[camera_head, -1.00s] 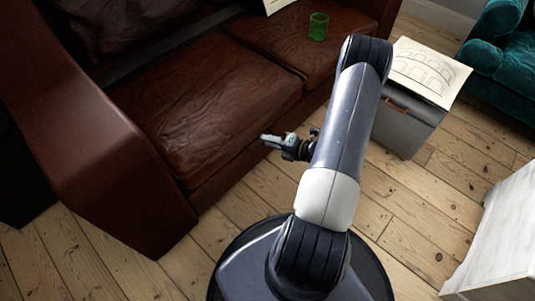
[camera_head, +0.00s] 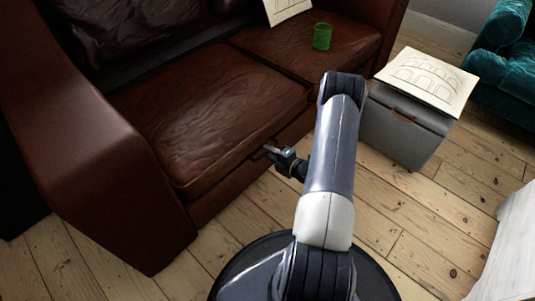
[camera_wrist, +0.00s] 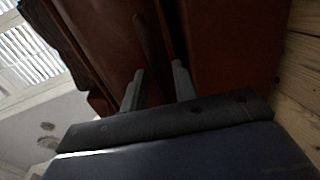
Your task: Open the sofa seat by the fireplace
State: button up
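The brown leather sofa (camera_head: 140,205) fills the left and middle of the head view. Its near seat cushion (camera_head: 205,110) lies flat, with a second seat cushion (camera_head: 325,50) beyond it. My gripper (camera_head: 270,150) is at the front edge of the near seat, just below the cushion's front lip. In the wrist view my gripper (camera_wrist: 158,82) shows two fingers apart with no object between them. The brown leather (camera_wrist: 225,45) is close in front of the fingers, with a dark gap running between its panels. I cannot tell whether the fingers touch the sofa.
A green cup (camera_head: 322,37) and a drawing sheet (camera_head: 287,8) rest on the far seat. A grey box (camera_head: 402,130) with a printed sheet (camera_head: 427,80) on top stands right of my arm. A teal armchair (camera_head: 505,70) is at top right and a white piece (camera_head: 510,240) at lower right. Floorboards are clear between.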

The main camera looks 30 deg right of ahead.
jog(key=shift+x, duration=0.85)
jog(key=shift+c, duration=0.2)
grip_shut()
